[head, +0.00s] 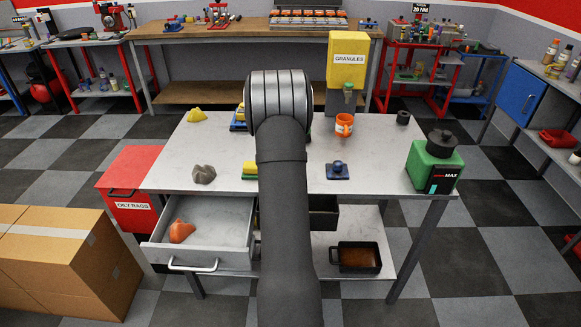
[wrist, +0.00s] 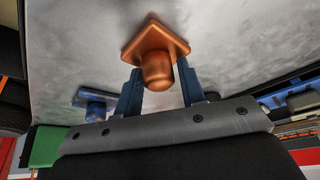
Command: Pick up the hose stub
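A short black cylinder (head: 403,117), which looks like the hose stub, stands on the grey table (head: 289,199) near its back right corner. My gripper is hidden behind my arm in the head view. In the wrist view my gripper (wrist: 158,85) appears open, with its two blue fingers spread. A copper-coloured piece (wrist: 157,50) with a square base and round knob shows beyond and between the fingertips. I cannot tell whether the fingers touch it. I cannot make out the hose stub clearly in the wrist view.
A grey lump (head: 203,174) lies left. The open drawer (head: 205,218) holds an orange piece (head: 181,231).

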